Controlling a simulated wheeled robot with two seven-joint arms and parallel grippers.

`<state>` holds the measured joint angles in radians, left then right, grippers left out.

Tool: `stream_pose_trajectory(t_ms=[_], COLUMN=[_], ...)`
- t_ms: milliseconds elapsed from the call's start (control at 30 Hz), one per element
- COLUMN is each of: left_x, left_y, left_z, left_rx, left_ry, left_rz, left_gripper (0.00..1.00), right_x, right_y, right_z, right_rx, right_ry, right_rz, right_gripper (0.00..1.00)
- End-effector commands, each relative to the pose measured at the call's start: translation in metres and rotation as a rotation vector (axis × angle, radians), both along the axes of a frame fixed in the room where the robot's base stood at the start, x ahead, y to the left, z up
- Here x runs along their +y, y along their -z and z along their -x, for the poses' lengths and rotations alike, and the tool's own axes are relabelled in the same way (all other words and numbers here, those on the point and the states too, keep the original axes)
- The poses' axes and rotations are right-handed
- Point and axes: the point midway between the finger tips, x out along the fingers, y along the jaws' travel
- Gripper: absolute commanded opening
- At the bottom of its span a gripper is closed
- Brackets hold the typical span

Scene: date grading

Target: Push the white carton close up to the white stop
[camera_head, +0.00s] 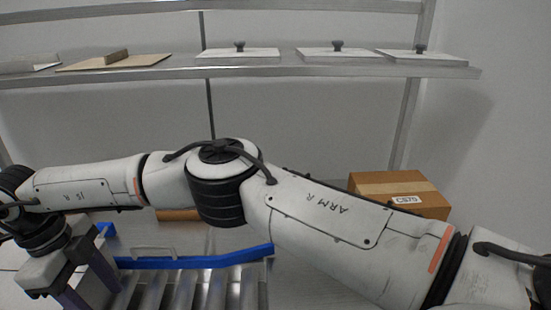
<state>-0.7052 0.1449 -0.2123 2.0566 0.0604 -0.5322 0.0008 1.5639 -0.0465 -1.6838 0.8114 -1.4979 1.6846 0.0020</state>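I cannot make out the white carton or the white stop; my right arm covers much of the middle of the view. That arm, marked ARM R, reaches from the lower right across to the left. Its gripper (92,294) is at the lower left, pointing down, with two dark purplish fingers apart and nothing visible between them. The fingertips are near or past the bottom edge. My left gripper is not in view.
A blue-edged metal rack (190,262) with slanted channels lies below my arm. A brown cardboard box (375,184) stands behind it at right. A shelf (250,71) above holds several white knobbed lids (337,53) and a tan board (113,62).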

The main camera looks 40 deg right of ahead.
Motion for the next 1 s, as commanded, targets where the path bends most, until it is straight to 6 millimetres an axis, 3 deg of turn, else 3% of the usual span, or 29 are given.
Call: stream_pose_trajectory(t_ms=[267, 667, 1000], left_x=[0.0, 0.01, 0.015], left_y=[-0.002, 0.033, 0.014], left_z=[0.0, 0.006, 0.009], left_rx=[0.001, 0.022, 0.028], left_ry=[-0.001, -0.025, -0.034], left_rz=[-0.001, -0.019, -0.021], left_gripper=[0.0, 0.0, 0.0], right_x=[-0.005, -0.005, -0.004], right_y=[0.0, 0.0, -0.04], right_z=[0.005, 0.005, 0.005], right_rx=[0.0, 0.0, -0.001], right_ry=[-0.001, 0.0, 0.0], right_rz=[0.0, 0.0, -0.001], right_gripper=[0.5, 0.5, 0.5])
